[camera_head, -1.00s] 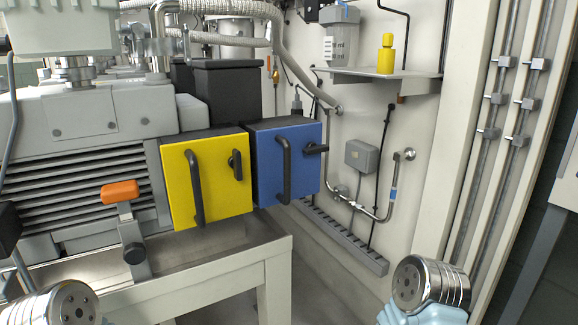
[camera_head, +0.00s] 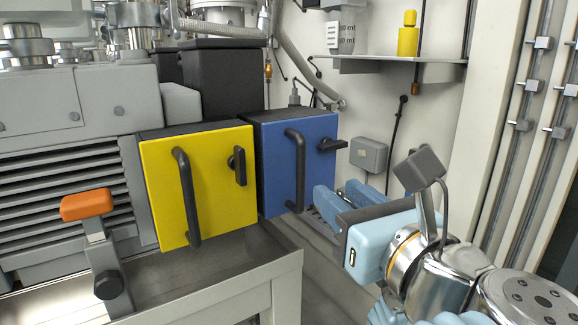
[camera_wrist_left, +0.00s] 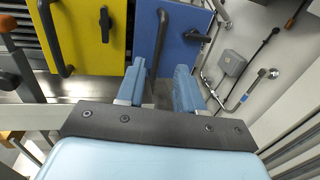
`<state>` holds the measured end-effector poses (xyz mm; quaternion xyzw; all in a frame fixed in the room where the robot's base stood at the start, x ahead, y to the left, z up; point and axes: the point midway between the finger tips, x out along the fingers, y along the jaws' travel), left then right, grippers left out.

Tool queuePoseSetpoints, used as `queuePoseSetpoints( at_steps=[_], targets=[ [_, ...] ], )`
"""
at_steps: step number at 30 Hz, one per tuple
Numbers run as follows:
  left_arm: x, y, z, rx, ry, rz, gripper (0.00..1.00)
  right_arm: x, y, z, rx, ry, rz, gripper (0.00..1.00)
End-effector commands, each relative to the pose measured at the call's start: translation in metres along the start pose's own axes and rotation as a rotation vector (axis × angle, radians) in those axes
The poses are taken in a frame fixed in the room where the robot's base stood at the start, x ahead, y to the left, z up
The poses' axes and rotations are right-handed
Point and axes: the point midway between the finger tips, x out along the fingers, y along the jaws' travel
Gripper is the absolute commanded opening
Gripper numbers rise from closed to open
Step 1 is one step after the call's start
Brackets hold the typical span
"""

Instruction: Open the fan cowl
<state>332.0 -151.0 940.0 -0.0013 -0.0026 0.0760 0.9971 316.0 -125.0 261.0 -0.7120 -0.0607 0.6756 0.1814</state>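Two box-shaped covers stand side by side: a yellow one (camera_head: 213,190) and a blue one (camera_head: 270,180). I cannot tell which is the fan cowl. Each looks closed. The yellow cover has a black bar handle (camera_head: 188,197) and an upright black latch (camera_head: 239,166). The blue cover has a bar handle (camera_head: 296,172) and a sideways latch (camera_head: 331,145). My left gripper (camera_head: 341,197) is open and empty, just right of the blue cover's lower part, fingers pointing toward it. In the left wrist view, its fingers (camera_wrist_left: 160,80) are apart below the blue handle (camera_wrist_left: 157,38). My right gripper is not in view.
A grey finned machine (camera_head: 60,185) with an orange-topped lever (camera_head: 88,204) stands left on a metal bench (camera_head: 215,286). A shelf (camera_head: 395,67) with a yellow bottle (camera_head: 408,35) hangs on the wall. A grey box (camera_head: 369,154) is mounted below it.

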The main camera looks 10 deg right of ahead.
Motion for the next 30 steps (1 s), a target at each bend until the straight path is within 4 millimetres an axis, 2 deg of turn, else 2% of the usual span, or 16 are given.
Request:
queuePoseSetpoints(
  at_steps=[12, 16, 21, 30],
  targets=[
    [0.09, 0.0, -0.002, 0.002, 0.004, 0.004, 0.37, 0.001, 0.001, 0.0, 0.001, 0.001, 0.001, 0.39],
    [0.113, 0.0, -0.003, 0.002, 0.004, 0.003, 0.37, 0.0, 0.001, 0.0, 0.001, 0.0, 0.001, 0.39],
    [0.128, -0.001, -0.003, 0.002, 0.005, 0.001, 0.37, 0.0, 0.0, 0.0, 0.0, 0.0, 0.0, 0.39],
    [0.132, -0.001, -0.003, 0.001, 0.005, 0.0, 0.37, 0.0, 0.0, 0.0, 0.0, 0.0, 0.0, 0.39]
  ],
)
